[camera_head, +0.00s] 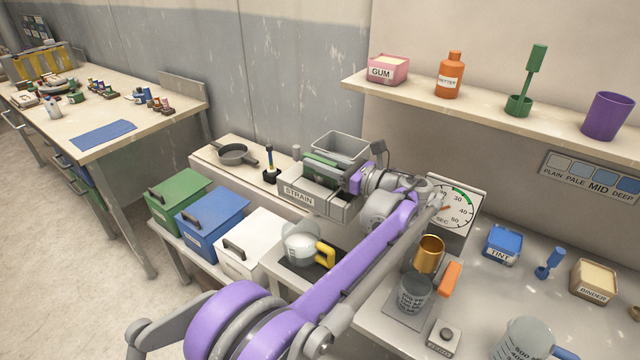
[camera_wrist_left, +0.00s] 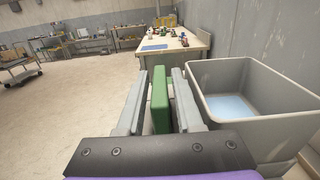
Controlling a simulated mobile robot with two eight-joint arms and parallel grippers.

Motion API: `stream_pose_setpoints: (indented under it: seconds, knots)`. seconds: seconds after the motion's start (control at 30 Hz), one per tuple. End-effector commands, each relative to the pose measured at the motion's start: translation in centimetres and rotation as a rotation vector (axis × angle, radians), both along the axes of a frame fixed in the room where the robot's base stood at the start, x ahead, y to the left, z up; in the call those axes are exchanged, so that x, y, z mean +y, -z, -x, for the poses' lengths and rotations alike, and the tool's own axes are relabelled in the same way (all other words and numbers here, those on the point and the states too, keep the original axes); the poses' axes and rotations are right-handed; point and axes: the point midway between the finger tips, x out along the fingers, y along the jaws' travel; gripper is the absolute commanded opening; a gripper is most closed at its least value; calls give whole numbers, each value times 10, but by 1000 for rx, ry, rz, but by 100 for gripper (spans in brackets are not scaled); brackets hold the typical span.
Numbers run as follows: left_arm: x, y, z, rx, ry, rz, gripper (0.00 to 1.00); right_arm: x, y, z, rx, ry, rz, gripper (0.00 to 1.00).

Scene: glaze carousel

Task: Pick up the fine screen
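A green bar (camera_head: 322,158), which looks like the handle of the fine screen, shows at the grey box (camera_head: 313,198) labelled STRAIN. The rest of the screen is hidden. My left gripper (camera_head: 350,176) is at the right end of this bar, its fingers mostly hidden in the head view. In the left wrist view the green bar (camera_wrist_left: 160,98) stands between the two grey fingers of my left gripper (camera_wrist_left: 160,100). Narrow gaps seem to show on both sides, so the fingers look open around it. My right gripper is not in view.
A grey bin (camera_head: 340,146) stands behind the STRAIN box. A pan (camera_head: 233,152) lies to its left. Green (camera_head: 180,200), blue (camera_head: 213,218) and white (camera_head: 252,242) lidded bins stand in front. A dial timer (camera_head: 454,206) is to the right, and a glass jug (camera_head: 300,243) stands nearby.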

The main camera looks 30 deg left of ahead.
Motion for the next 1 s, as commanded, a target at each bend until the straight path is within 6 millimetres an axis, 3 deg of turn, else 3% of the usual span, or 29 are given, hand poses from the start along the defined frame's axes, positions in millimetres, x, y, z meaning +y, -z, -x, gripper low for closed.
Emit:
stream_pose_setpoints:
  seconds: [0.03,0.2,1.0]
  knots:
    - [0,0,0,0,0,0,30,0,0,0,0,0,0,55]
    - [0,0,0,0,0,0,0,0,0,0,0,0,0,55]
    - [0,0,0,0,0,0,0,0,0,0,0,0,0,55]
